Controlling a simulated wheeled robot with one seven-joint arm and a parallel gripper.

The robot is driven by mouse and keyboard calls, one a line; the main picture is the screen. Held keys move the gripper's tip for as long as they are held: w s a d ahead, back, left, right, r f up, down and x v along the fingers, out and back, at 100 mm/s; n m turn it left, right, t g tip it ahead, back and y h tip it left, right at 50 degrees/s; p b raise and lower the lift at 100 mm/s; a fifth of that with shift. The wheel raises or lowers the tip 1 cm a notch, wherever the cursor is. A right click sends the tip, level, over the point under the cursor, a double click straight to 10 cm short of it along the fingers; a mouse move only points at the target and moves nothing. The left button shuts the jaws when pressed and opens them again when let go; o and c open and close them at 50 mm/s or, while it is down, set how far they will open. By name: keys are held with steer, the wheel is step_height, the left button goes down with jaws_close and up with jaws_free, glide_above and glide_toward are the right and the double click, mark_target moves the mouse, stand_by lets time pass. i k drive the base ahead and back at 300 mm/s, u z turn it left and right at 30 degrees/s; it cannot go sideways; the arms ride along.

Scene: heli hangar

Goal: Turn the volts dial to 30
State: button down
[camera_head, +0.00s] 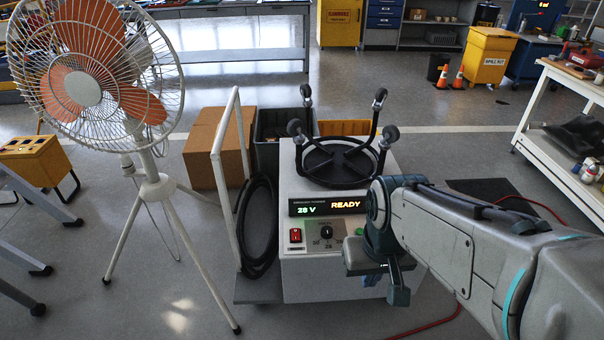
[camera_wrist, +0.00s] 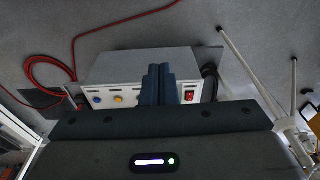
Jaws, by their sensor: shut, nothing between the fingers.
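The white power unit (camera_head: 300,270) stands on a cart, with a lit display (camera_head: 328,207) reading "28 V" and "READY". Its black volts dial (camera_head: 326,232) is on the front panel, right of a red switch (camera_head: 296,235). Small numbers are printed around the dial; its pointer is too small to read surely. My gripper (camera_head: 398,292) is right of the dial in the head view, apart from it. In the wrist view my gripper (camera_wrist: 158,72) is shut and empty, pointing toward the panel. Its fingers cover the panel area beside the red switch (camera_wrist: 189,96), and the dial is hidden there.
A black caster base (camera_head: 340,165) lies upturned on the unit. A black cable coil (camera_head: 256,225) hangs on the cart's left handle. A standing fan (camera_head: 150,190) is at left, a cardboard box (camera_head: 212,150) behind. A red hose (camera_head: 430,325) lies on the floor.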

mark_target(327, 232)
steer(key=u, duration=0.05)
steer(key=i, duration=0.9)
steer(key=z, duration=0.65)
